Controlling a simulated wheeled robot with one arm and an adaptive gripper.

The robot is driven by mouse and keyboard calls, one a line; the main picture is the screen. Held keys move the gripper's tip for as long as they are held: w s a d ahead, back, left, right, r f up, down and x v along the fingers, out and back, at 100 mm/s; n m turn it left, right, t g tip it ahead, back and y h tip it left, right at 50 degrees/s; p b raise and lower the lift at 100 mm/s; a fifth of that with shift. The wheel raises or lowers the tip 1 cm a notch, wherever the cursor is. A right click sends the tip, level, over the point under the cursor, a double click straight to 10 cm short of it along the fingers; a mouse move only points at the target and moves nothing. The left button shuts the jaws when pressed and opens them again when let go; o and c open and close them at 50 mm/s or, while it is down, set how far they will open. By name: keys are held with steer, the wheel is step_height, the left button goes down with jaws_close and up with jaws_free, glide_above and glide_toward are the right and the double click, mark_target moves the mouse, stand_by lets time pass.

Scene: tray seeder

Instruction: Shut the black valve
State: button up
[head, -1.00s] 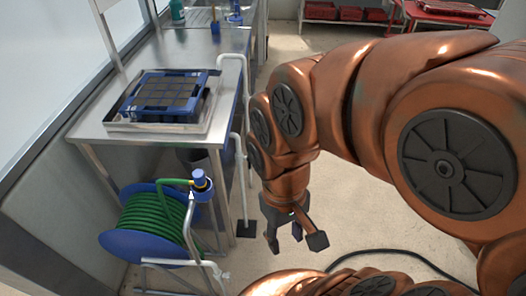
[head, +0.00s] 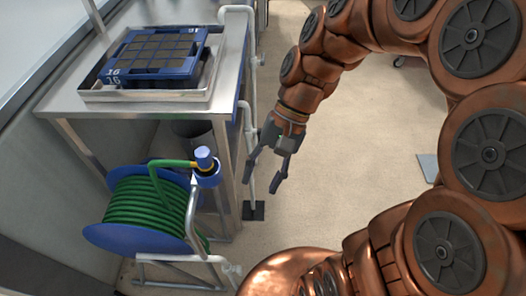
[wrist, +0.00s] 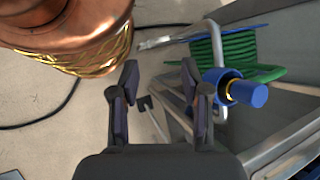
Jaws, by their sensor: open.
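I cannot pick out a black valve for certain in either view. A blue fitting with a yellow collar (head: 206,163) stands at the end of the green hose, on top of a grey pipe stand beside the bench. It also shows at the right in the wrist view (wrist: 247,94). My gripper (head: 261,184) is open and empty, pointing down, to the right of the fitting and apart from it. In the wrist view the gripper's two fingers (wrist: 158,78) are spread with only floor and pipe stand visible between them.
A blue reel of green hose (head: 145,210) stands below the steel bench (head: 90,103). A blue seed tray (head: 160,70) sits on the bench. A white upright pipe (head: 250,120) runs along the bench edge to a black floor foot (head: 253,211).

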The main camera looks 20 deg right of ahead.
steer(key=w+d+f+m+t+y+b, duration=0.2)
steer(key=w+f+m+y+b, duration=0.6)
steer(key=w+f+b, duration=0.85)
steer(key=w+d+f+m+t+y+b, duration=0.3)
steer(key=w+d+f+m+t+b, duration=0.55)
steer(key=w+d+f, duration=0.6)
steer(key=w+a+g+b, duration=0.1)
steer(key=w+a+b, duration=0.1)
steer(key=a+b, duration=0.2)
steer(key=shift+a+r+b, duration=0.4)
steer(key=shift+a, duration=0.95)
steer(key=shift+w, duration=0.1)
jaws_close()
